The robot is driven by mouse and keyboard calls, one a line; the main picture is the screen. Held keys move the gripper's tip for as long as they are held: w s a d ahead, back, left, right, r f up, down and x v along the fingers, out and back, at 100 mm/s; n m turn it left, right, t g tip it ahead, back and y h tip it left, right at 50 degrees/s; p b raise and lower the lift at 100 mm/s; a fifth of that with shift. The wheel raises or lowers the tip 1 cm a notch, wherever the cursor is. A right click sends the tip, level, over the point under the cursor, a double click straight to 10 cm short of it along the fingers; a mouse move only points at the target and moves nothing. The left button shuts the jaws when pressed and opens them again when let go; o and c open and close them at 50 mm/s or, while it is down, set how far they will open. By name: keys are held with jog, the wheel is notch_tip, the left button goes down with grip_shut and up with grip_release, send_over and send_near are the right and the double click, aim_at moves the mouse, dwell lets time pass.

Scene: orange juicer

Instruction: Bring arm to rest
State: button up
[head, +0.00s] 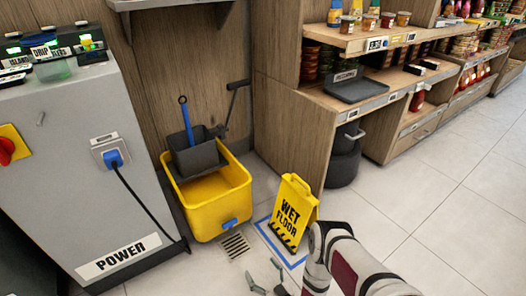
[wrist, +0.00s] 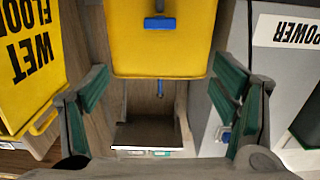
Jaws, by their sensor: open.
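My arm reaches in from the bottom of the head view, low over the tiled floor. My gripper (head: 267,275) is at the bottom edge there, partly cut off, in front of the yellow wet floor sign. In the wrist view my gripper (wrist: 162,95) shows its green-padded fingers spread wide, with nothing held between them. The wrist view looks upside down toward the yellow mop bucket (wrist: 162,40), which lies beyond the fingers.
The wet floor sign (head: 295,212) stands upright inside a blue floor outline, close to my arm. The mop bucket (head: 215,203) stands behind a floor drain (head: 235,245). A grey power cabinet (head: 75,150) is at left, wooden shelves (head: 350,40) at right. Floor at right is clear.

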jog(key=w+d+r+n+g+h, duration=0.1)
jog(key=w+r+g, duration=0.1)
jog(key=w+r, duration=0.65)
jog(key=w+d+r+n+g+h, duration=0.1)
jog(key=w+r+g, duration=0.1)
jog(key=w+r, duration=0.65)
jog(key=w+d+r+m+g+h, duration=0.1)
jog(key=w+d+r+h, duration=0.2)
jog(key=r, duration=0.6)
jog(key=w+d+r+m+g+h, duration=0.1)
jog(key=d+r+h, duration=0.1)
jog(key=d+r, duration=0.5)
jog(key=s+d+r+m+g+h+p, duration=0.1)
jog(key=s+d+r+m+g+h, duration=0.15)
jog(key=s+r, duration=0.8)
jog(key=s+d+r+m+g+h, duration=0.15)
jog(key=s+d+r, duration=0.25)
jog(key=s+r, duration=0.65)
jog(key=s+r+m+g+y, duration=0.1)
jog(key=s+r+g, duration=0.15)
jog(key=s, duration=1.35)
jog(key=s+r+m+g, duration=0.2)
jog(key=s+r, duration=0.2)
jog(key=s, duration=1.2)
notch_tip(320, 180, up, 39)
jog(key=d+t+p, duration=0.1)
jog(key=t+p, duration=0.2)
jog(key=p, duration=3.5)
jog(key=shift+w+t, duration=0.25)
jog(key=shift+t, duration=0.1)
